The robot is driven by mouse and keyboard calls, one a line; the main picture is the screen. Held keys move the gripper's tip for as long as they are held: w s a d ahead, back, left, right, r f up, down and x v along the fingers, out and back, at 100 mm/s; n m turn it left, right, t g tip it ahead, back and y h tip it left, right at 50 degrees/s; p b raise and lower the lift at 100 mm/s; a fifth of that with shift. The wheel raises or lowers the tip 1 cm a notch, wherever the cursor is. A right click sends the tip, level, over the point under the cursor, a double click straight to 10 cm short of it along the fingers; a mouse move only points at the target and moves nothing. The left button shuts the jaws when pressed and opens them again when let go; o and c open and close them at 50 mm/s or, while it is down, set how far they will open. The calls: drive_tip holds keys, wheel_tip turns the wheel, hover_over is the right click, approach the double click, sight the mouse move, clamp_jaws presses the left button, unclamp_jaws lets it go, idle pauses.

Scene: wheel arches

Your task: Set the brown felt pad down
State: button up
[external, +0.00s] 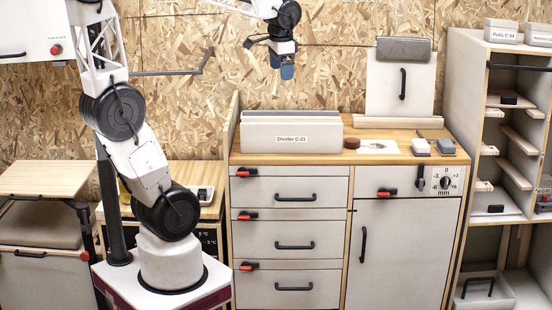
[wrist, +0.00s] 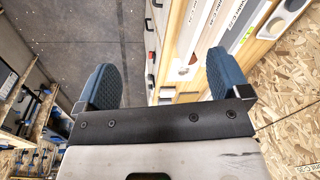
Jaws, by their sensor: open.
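A small dark brown piece, which looks like the brown felt pad (external: 351,143), lies on the wooden counter top (external: 300,158) in the external view. It is between the divider box and a white sheet. My gripper (external: 287,72) is high above the counter, up and to the left of the pad, and well apart from it. In the wrist view my gripper (wrist: 163,78) has its two blue fingers spread wide with nothing between them.
A white divider box (external: 291,136) stands left of the pad, and a white sheet (external: 378,146) lies right of it. Two small blocks (external: 420,146) sit farther right. A white panel with a handle (external: 401,85) stands behind. Shelves (external: 510,120) rise at the right.

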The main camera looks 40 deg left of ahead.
drive_tip(key=w+d+m+g+y, duration=0.15)
drive_tip(key=w+m, duration=0.35)
drive_tip(key=w, duration=1.2)
drive_tip(key=m+y, duration=0.2)
drive_tip(key=m, duration=0.4)
hover_over(352, 140)
drive_tip(key=d, duration=0.3)
wheel_tip(352, 140, down, 5)
wheel_tip(352, 140, down, 19)
drive_tip(key=shift+w+d+g, duration=0.15)
drive_tip(key=shift+w+g, duration=0.2)
drive_tip(key=shift+x, duration=1.15)
drive_tip(key=shift+f, duration=0.1)
drive_tip(key=shift+x, duration=2.55)
